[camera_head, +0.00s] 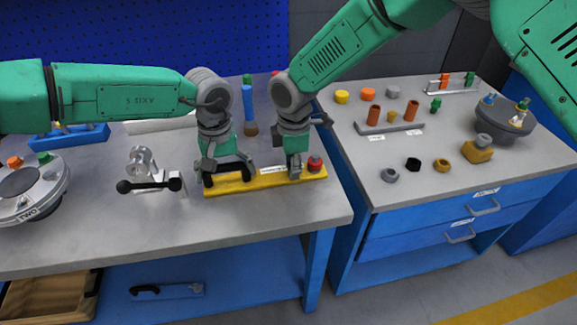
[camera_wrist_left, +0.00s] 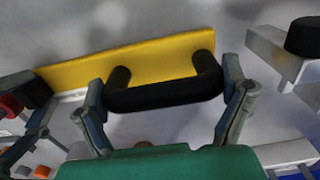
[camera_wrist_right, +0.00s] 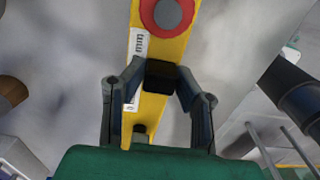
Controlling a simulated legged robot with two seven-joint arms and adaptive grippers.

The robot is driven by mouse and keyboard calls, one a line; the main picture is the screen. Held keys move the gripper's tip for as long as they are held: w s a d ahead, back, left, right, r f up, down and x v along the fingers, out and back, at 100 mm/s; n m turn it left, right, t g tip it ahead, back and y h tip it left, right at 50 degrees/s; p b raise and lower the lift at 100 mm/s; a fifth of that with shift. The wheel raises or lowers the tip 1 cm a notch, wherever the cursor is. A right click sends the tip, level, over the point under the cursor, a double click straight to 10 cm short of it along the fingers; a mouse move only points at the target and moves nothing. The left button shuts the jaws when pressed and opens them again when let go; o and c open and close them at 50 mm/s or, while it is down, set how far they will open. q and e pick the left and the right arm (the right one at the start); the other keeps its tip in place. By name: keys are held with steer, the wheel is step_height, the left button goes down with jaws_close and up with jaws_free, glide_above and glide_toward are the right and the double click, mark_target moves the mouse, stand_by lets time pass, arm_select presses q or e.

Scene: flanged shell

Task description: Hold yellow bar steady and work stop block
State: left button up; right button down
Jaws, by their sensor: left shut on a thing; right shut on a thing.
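The yellow bar (camera_head: 266,184) lies flat near the front of the left bench. A black U-shaped handle (camera_wrist_left: 165,93) stands on it at its left part. My left gripper (camera_head: 228,175) is shut on this handle, one finger at each end of it. A dark stop block (camera_wrist_right: 160,76) sits on the bar (camera_wrist_right: 150,112) further right. My right gripper (camera_head: 294,172) is shut on the block, a finger on either side. In the head view the block is hidden by the gripper. A red round knob (camera_head: 315,163) is at the bar's right end, apart from the right gripper.
A metal fixture with a black-knobbed lever (camera_head: 150,184) stands left of the bar. A round grey device (camera_head: 25,190) is at the far left. A blue-handled tool (camera_head: 248,108) is behind the grippers. The right bench holds several small parts. Bare bench lies in front of the bar.

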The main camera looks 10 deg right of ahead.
arm_select(q)
steer(key=shift+s+f, duration=0.15)
steer(key=shift+f, duration=0.1)
arm_select(e)
steer(key=shift+d, duration=0.75)
steer(key=c, duration=1.2)
jaws_free()
step_height(320, 180, up, 12)
